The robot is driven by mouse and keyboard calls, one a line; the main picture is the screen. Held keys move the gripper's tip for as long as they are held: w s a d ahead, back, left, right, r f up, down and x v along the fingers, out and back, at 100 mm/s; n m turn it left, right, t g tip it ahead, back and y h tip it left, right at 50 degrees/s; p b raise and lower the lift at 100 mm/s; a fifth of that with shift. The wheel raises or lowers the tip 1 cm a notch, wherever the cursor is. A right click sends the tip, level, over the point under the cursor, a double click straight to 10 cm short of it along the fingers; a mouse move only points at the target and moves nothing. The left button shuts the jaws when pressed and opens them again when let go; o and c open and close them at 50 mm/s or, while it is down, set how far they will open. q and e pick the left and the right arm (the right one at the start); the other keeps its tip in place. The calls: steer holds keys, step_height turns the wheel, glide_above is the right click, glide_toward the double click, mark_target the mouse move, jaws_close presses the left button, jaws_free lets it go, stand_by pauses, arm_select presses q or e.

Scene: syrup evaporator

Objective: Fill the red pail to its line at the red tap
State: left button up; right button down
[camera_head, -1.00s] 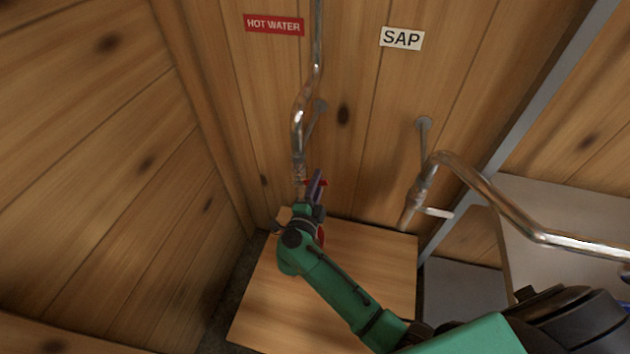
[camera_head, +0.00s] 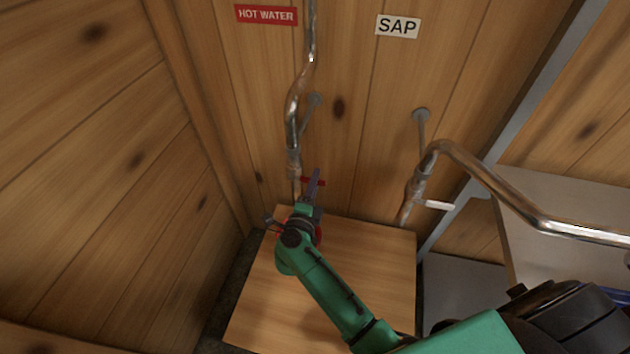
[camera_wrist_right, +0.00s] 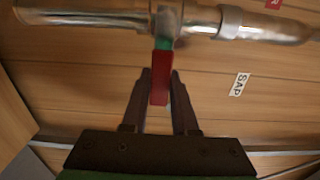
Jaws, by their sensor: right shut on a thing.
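The red tap's pipe (camera_head: 293,130) comes down the back wall below the HOT WATER sign, ending over a low wooden stand. Its red handle (camera_head: 308,180) shows beside my right gripper (camera_head: 315,183). In the right wrist view, the red handle (camera_wrist_right: 160,78) lies between the two dark fingers of my right gripper (camera_wrist_right: 160,80), which is shut on it. A small red part, likely the red pail (camera_head: 318,234), shows on the stand behind my right wrist. Most of it is hidden, so its line and water level cannot be seen. My left gripper is out of view.
The wooden stand (camera_head: 370,265) has bare room to the right. A wooden wall (camera_head: 90,180) is close on the left. A grey-white unit (camera_head: 565,200) stands at right.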

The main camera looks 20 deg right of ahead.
steer(key=c, duration=0.7)
jaws_free()
steer(key=shift+a+f, duration=0.1)
steer(key=shift+f, duration=0.1)
steer(key=shift+r, duration=0.1)
